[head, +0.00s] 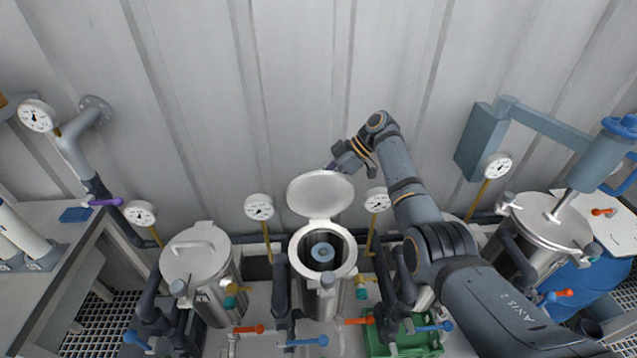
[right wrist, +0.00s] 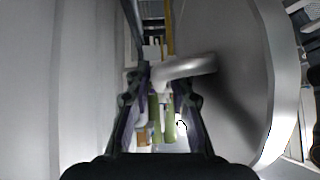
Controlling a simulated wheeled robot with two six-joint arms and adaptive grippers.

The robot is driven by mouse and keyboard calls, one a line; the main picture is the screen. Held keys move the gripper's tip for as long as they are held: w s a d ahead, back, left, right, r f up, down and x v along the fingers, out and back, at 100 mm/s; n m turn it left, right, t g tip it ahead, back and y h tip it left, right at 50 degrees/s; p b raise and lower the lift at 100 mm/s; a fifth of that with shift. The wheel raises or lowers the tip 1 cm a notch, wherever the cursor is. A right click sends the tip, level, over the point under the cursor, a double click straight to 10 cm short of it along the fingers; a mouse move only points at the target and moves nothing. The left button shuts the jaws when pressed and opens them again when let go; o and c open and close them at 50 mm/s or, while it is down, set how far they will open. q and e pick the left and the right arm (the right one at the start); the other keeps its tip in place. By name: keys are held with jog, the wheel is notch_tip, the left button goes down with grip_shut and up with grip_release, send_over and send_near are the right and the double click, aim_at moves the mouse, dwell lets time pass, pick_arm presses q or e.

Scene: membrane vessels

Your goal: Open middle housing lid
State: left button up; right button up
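The middle housing (head: 322,262) is open, with a round grey part visible inside. Its lid (head: 320,193) stands raised at the back of the rim, tilted up toward the wall. In the right wrist view the lid (right wrist: 245,85) fills the right side, and its bar handle (right wrist: 187,67) reaches toward the fingertips. My right gripper (head: 342,161) is behind the lid's upper edge, partly hidden by it. In the right wrist view its fingers (right wrist: 162,84) are apart; whether they touch the handle is unclear. My left gripper is out of view.
A closed housing (head: 196,262) stands to the left and another (head: 550,222) to the right. My right arm covers part of the area between. Gauges (head: 259,207) and coloured valve handles (head: 306,341) surround the housings. The corrugated wall (head: 300,80) is close behind.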

jog(key=shift+d, duration=0.1)
jog(key=v, duration=1.1)
jog(key=shift+d+r, duration=0.25)
jog(key=shift+r, duration=0.05)
